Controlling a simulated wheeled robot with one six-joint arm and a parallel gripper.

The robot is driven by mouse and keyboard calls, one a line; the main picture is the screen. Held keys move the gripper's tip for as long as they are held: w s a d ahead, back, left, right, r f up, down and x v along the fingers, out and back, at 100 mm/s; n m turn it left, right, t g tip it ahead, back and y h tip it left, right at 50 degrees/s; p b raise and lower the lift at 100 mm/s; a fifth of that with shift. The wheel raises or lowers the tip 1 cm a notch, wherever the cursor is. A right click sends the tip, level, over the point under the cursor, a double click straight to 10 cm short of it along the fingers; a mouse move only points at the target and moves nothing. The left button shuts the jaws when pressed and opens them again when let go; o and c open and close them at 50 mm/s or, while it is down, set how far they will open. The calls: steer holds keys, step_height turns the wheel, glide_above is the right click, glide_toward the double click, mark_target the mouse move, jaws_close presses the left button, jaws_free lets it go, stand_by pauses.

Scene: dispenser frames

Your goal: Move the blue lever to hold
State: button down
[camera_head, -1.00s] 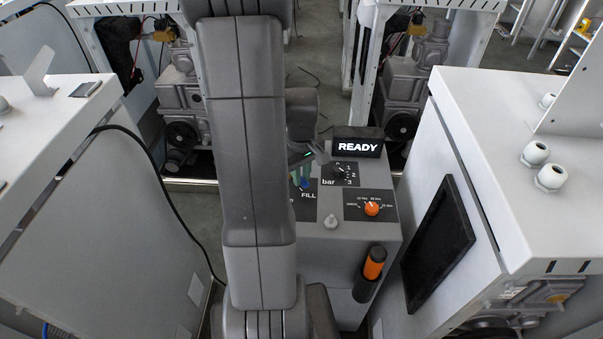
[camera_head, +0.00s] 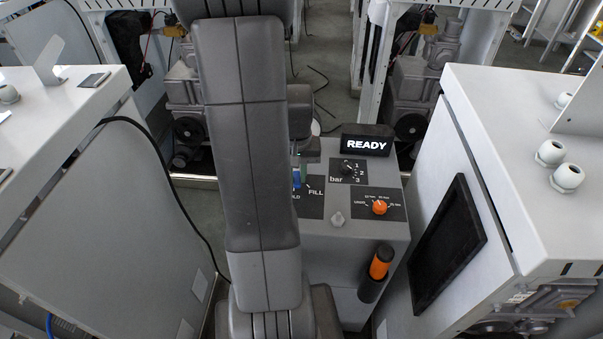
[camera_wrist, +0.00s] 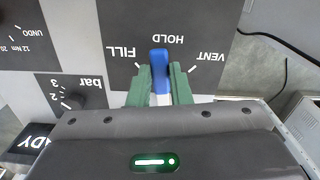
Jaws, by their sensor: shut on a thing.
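The blue lever (camera_wrist: 160,63) stands between the two green fingers of my gripper (camera_wrist: 160,86) in the wrist view. The fingers are shut on it from both sides. The lever lines up with the HOLD label (camera_wrist: 170,39), between FILL on the left and VENT on the right; the lettering is upside down there. In the head view, part of the blue lever (camera_head: 297,179) shows just right of my arm, left of the FILL label. My arm hides most of my gripper and part of the lever panel there.
The grey console (camera_head: 352,258) carries a lit READY display (camera_head: 366,145), a bar selector (camera_head: 347,168), an orange knob (camera_head: 380,207) and an orange-black handle (camera_head: 380,263). White cabinets stand close on the left (camera_head: 95,190) and right (camera_head: 530,150).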

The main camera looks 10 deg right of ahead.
steer(key=shift+w+a+m, duration=0.1)
steer(key=shift+a+m, duration=0.25)
steer(key=shift+m, duration=0.35)
steer(key=c, duration=1.3)
jaws_free()
steer(key=shift+r, duration=0.1)
step_height(320, 180, up, 14)
steer(key=shift+f, duration=0.15)
steer(key=shift+f, duration=0.15)
